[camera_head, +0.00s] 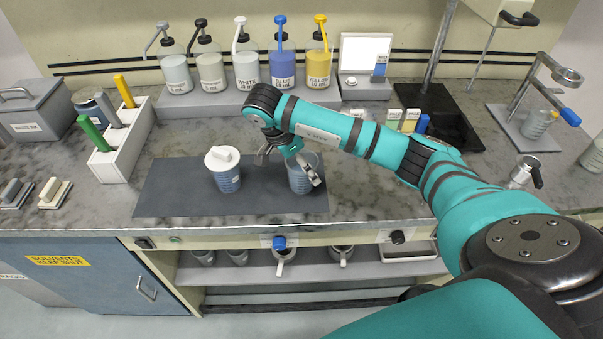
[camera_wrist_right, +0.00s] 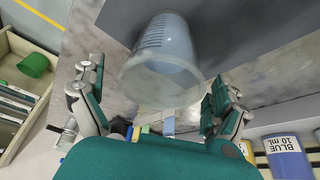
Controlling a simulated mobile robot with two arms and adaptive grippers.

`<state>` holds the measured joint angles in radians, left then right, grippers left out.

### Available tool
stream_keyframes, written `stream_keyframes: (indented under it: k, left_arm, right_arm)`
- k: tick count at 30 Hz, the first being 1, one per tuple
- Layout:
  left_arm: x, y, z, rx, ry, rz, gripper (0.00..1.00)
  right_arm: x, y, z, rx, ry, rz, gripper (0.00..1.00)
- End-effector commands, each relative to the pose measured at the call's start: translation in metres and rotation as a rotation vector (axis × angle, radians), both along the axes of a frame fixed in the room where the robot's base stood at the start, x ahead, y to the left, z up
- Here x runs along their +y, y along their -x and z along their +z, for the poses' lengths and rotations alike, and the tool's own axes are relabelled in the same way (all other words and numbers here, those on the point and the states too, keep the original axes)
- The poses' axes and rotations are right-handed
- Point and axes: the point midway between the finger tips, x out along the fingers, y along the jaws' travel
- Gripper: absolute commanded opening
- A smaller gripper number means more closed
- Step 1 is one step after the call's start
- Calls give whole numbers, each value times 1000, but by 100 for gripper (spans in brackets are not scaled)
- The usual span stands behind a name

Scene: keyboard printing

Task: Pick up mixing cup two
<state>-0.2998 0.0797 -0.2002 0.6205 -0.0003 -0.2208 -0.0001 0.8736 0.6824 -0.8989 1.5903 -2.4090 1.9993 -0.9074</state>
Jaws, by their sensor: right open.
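The left cup (camera_head: 228,182) has a white lid with a grip. The right cup (camera_head: 301,182) has no visible lid; I cannot read a number on either. My right gripper (camera_head: 290,162) is open, with its fingers on either side of the right cup. In the right wrist view the cup (camera_wrist_right: 163,62) stands between the open fingers (camera_wrist_right: 155,90), with gaps at both sides. My left gripper is not in view.
Pump bottles (camera_head: 246,70) line a raised shelf behind the mat. A white rack (camera_head: 130,140) with coloured handles stands to the left. A black-based stand (camera_head: 440,115) is at the back right. The mat's front lies near the counter edge.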

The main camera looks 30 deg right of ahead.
Motion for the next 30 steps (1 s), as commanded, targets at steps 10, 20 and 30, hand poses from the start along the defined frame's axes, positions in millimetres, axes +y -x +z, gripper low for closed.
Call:
stream_keyframes:
  k: [10,20,30]
  left_arm:
    - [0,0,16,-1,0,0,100]
    - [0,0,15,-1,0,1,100]
    - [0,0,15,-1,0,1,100]
  right_arm:
    - [-16,0,-32,1,0,1,100]
    - [-16,0,-32,0,0,1,79]
    - [-16,0,-31,1,0,1,46]
